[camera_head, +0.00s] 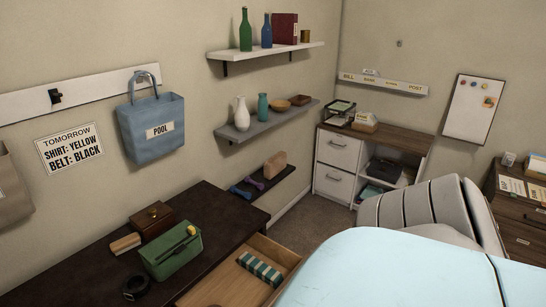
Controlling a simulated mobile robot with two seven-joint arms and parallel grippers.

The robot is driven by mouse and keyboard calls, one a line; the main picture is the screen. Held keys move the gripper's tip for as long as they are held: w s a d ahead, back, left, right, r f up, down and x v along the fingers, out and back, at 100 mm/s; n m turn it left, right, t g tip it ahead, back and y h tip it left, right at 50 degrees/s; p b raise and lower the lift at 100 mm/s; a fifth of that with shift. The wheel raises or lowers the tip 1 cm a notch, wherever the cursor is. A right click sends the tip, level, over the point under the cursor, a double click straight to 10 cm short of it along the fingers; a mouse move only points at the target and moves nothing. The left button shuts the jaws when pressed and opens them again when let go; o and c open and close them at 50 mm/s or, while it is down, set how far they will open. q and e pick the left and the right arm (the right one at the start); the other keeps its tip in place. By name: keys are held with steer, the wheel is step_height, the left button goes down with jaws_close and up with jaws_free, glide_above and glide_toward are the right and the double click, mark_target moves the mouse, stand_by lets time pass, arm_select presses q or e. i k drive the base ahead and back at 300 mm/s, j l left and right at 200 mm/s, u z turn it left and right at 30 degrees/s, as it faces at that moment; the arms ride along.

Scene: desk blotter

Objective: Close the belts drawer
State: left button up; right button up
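A wooden drawer (225,284) stands pulled out from the dark dresser (88,262) at the bottom of the head view. No belts label on it is visible, so I cannot tell for sure that it is the belts drawer. A green-and-white striped item (260,268) lies inside it. The near part of the drawer is cut off by the picture's bottom edge and a pale blue surface. Neither of my grippers is in view.
A green box (171,251), a brown wooden box (152,220), a brush-like block (125,244) and a black coil (135,287) sit on the dresser. The pale blue surface (400,270) fills the lower right close to the drawer. A grey armchair (425,208) stands behind it.

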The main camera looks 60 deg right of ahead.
mark_target(230, 284)
steer(key=z, duration=2.05)
steer(key=k+j+u, duration=0.1)
steer(key=j+u, duration=0.3)
